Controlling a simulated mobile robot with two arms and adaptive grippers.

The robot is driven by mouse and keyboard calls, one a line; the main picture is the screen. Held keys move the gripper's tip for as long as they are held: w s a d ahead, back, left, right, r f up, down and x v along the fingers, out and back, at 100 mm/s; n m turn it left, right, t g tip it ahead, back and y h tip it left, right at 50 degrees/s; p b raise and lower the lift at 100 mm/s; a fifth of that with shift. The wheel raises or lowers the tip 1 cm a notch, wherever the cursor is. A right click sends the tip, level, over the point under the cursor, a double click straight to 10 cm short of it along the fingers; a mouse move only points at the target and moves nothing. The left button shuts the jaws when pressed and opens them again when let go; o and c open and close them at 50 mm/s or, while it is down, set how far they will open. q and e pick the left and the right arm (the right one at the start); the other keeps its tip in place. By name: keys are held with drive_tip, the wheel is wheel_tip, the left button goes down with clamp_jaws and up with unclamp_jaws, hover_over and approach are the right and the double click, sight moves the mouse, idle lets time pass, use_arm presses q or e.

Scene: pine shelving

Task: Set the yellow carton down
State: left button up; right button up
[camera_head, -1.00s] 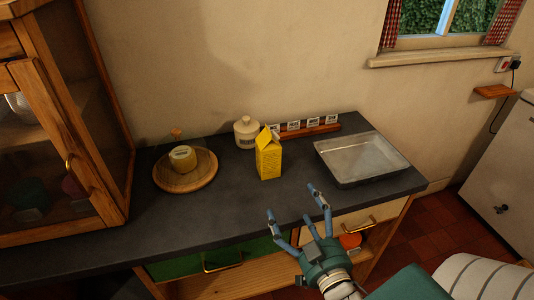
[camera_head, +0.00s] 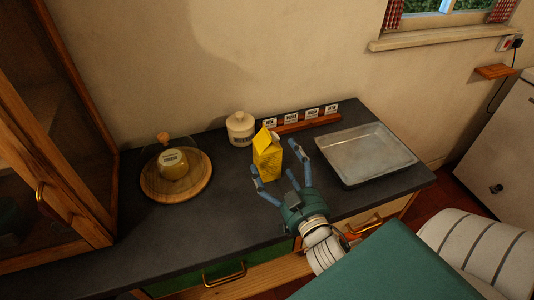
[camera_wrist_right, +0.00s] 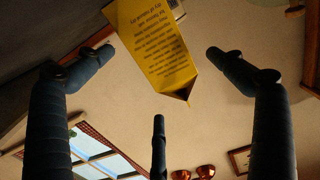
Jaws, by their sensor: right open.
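The yellow carton (camera_head: 267,155) stands upright on the dark countertop (camera_head: 225,225), near its middle. My right gripper (camera_head: 275,172) is open just in front of the carton, its blue fingers spread. One fingertip is at the carton's lower left and another is near its right side; I cannot tell whether they touch it. In the right wrist view the carton (camera_wrist_right: 152,45) shows its printed side between the open fingers (camera_wrist_right: 158,75), with no finger closed on it. My left gripper is not in view.
A wooden board (camera_head: 150,190) under a glass dome is left of the carton. A lidded cream jar (camera_head: 240,128) and a rack with labels (camera_head: 290,128) stand behind it. A metal tray (camera_head: 365,153) lies to the right. A glazed cabinet (camera_head: 60,120) rises at the left.

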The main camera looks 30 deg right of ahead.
sight(276, 157)
drive_tip(key=x, duration=0.3)
drive_tip(key=shift+w+r+p, duration=0.1)
drive_tip(key=shift+w+p, duration=0.1)
drive_tip(key=shift+p, duration=0.2)
drive_tip(key=shift+f+x, duration=0.25)
drive_tip(key=shift+x, duration=1.1)
drive_tip(key=shift+s, duration=0.1)
drive_tip(key=shift+c, duration=0.7)
drive_tip(key=c, duration=1.7)
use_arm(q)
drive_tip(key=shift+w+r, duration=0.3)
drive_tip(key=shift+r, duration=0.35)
use_arm(e)
drive_tip(key=shift+r, duration=0.2)
